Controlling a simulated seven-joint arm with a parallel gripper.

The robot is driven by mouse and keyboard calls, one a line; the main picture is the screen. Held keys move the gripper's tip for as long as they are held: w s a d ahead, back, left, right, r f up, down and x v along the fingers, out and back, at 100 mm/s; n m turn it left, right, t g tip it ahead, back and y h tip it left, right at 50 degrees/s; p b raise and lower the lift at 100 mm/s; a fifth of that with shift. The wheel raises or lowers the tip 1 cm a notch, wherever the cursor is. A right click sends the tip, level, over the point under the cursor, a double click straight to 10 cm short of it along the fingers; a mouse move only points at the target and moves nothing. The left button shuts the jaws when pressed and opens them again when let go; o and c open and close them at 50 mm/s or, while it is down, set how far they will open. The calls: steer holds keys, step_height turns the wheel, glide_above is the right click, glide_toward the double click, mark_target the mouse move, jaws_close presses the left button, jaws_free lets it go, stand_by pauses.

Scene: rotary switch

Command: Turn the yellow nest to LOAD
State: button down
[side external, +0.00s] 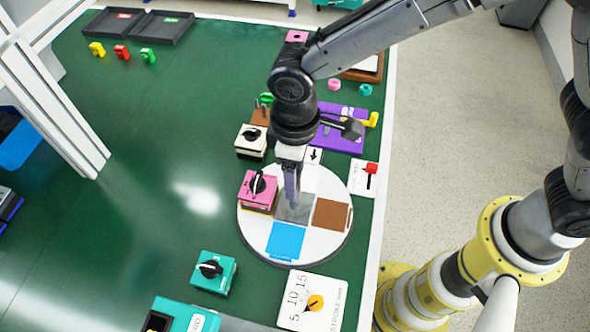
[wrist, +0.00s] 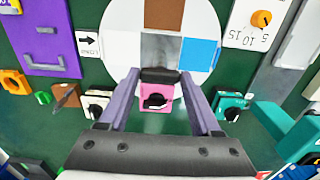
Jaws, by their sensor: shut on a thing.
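The round white turntable (side external: 252,238) carries coloured nests: blue (side external: 285,240), brown (side external: 332,214) and the yellow nest (side external: 258,209), mostly hidden under a pink block (side external: 258,187) with a black knob. The yellow nest is on the disc's left in the side view. My gripper (side external: 292,206) reaches down near the disc's middle, beside the pink block. In the wrist view a dark piece (wrist: 160,75) lies between its fingers; their contact with it is unclear.
A white switch box (side external: 250,142) stands beyond the disc and a teal one (side external: 214,272) nearer. A dial plate (side external: 312,300) lies in front. A purple drawer unit (side external: 342,135) and a red-lever plate (side external: 364,178) are to the right. The left bench is largely clear.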

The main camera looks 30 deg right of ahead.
steer(key=shift+m, duration=0.5)
steer(key=shift+r+m, duration=0.1)
steer(key=shift+m, duration=7.9)
steer(key=shift+w+m, duration=0.1)
steer(key=shift+m, duration=0.5)
steer(key=shift+c, duration=0.4)
jaws_free()
step_height(320, 180, up, 14)
